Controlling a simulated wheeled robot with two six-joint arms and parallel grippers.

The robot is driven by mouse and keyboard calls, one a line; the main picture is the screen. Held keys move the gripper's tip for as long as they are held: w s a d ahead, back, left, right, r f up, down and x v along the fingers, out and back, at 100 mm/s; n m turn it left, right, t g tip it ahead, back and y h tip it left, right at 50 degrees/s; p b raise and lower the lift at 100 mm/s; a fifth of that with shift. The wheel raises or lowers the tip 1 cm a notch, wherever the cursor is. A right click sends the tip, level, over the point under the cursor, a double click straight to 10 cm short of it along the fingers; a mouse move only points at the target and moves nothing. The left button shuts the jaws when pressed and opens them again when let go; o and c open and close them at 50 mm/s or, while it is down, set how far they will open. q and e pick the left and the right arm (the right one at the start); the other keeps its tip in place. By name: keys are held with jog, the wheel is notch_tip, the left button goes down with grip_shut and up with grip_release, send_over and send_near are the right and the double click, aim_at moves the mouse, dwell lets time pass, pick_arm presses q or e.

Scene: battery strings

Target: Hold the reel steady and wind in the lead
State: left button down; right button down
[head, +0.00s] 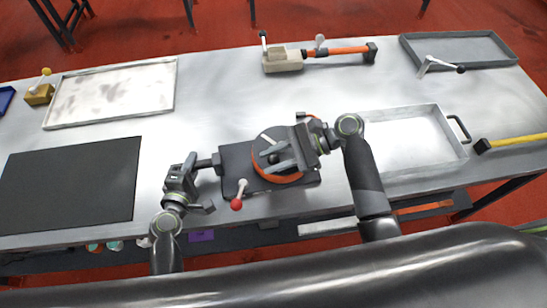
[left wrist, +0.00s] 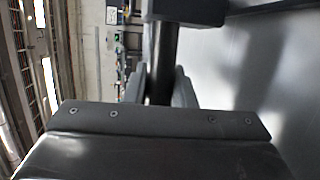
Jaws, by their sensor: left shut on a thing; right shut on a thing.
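The reel (head: 258,172) is a dark disc with an orange rim, mounted on a dark block-shaped base (head: 232,155) near the front middle of the table. A short dark bar (head: 205,163) sticks out of the base's left side. My left gripper (head: 195,167) is shut on that bar; the left wrist view shows the bar (left wrist: 162,60) between its fingers. My right gripper (head: 277,154) is over the reel and shut on its crank, mostly hidden by the fingers. A pale arm (head: 267,138) shows on the reel's top. A bit of orange lead (head: 305,115) shows behind the right gripper.
A red-knobbed lever (head: 238,195) stands at the base's front. A black mat (head: 70,185) and pale tray (head: 112,92) lie left. A metal tray (head: 437,118) lies right. A clamp-like tool with an orange bar (head: 345,50) and a grey tray (head: 470,42) are at the back.

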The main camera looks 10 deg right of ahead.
jog(key=shift+s+d+f, duration=0.1)
jog(key=shift+f, duration=0.05)
jog(key=shift+s+d+n+g+h, duration=0.15)
jog(key=shift+d+n+g+h, duration=0.2)
jog(key=shift+n+g, duration=0.5)
jog(key=shift+s+d+n+g+h, duration=0.1)
jog(key=shift+d+n+g, duration=0.3)
jog(key=shift+n+g, duration=0.45)
jog(key=shift+s+d+n+g+h, duration=0.2)
jog(key=shift+d+n+g, duration=0.3)
jog(key=shift+g, duration=0.5)
jog(key=shift+a, duration=0.1)
jog(key=c, duration=1.1)
grip_release()
jog(key=shift+w, duration=0.1)
jog(key=shift+v, duration=3.75)
